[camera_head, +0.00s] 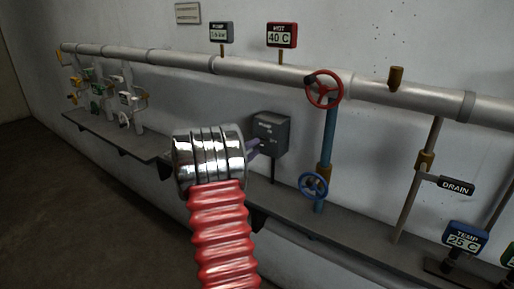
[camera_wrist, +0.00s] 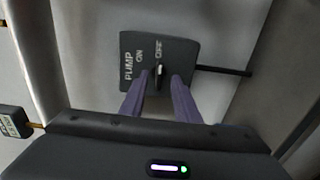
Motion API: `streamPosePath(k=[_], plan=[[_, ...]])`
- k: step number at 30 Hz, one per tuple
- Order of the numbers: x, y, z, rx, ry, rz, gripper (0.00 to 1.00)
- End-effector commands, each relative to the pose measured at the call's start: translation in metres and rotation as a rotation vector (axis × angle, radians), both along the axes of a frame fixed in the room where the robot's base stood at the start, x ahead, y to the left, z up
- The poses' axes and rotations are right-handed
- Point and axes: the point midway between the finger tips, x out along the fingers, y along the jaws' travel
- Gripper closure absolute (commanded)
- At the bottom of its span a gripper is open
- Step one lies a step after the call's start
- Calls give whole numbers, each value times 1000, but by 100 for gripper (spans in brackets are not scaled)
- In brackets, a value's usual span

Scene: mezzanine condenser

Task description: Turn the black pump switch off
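The black pump switch box (camera_head: 271,133) is on the wall below the long pipe in the head view. In the wrist view the pump switch box (camera_wrist: 185,53) fills the upper middle, its PUMP, ON and OFF lettering turned sideways. A small light-tipped lever (camera_wrist: 160,70) shows near the OFF word; I cannot tell its setting. My gripper (camera_wrist: 160,80) has two purple fingers, apart, one on each side of the lever. Contact with the lever is not clear. In the head view my gripper (camera_head: 254,146) is mostly hidden behind my arm, its tips at the box's lower left.
A red valve wheel (camera_head: 323,89) and a blue valve wheel (camera_head: 313,186) are right of the box. A grey ledge (camera_head: 340,225) runs below. The HOT display (camera_head: 281,36) stands above the pipe (camera_head: 180,61). Bare wall surrounds the box.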

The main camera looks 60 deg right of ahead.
Motion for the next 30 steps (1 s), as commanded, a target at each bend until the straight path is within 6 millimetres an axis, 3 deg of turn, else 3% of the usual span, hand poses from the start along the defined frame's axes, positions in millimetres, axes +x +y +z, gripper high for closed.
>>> streamPosePath(k=[16,21,30], plan=[[16,91,0,0,-1,2,71],[17,102,-1,1,1,0,71],[17,103,-1,1,0,-1,71]])
